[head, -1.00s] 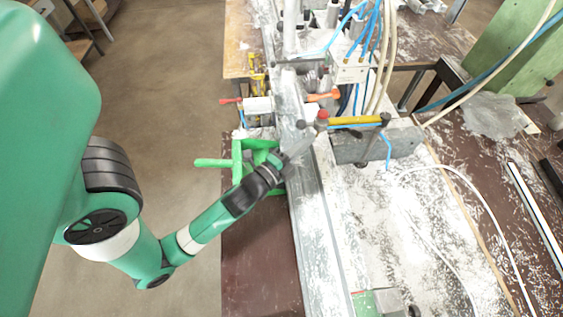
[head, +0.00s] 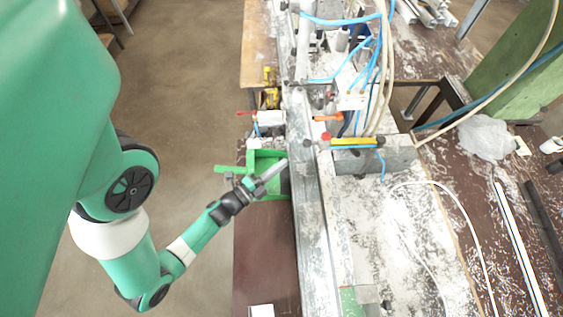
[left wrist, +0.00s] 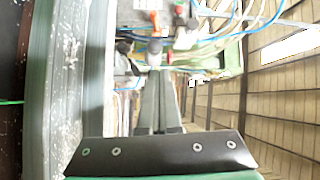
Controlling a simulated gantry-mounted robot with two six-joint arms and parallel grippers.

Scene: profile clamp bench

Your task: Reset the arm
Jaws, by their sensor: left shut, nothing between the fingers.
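My left gripper (head: 278,170) is shut and empty. In the head view its fingers point up and to the right, over the green clamp frame (head: 256,160) at the left side of the metal rail (head: 309,200). In the left wrist view the closed fingers of the left gripper (left wrist: 160,100) show in the middle, above the dark wrist bracket. I cannot tell whether the fingertips touch anything. My right gripper is not in view.
A grey block (head: 375,158) with a yellow bar sits right of the rail. Blue and beige hoses (head: 378,60) hang at the back. The dusty white bench top (head: 390,235) is mostly clear. Open floor (head: 180,110) lies left of the bench.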

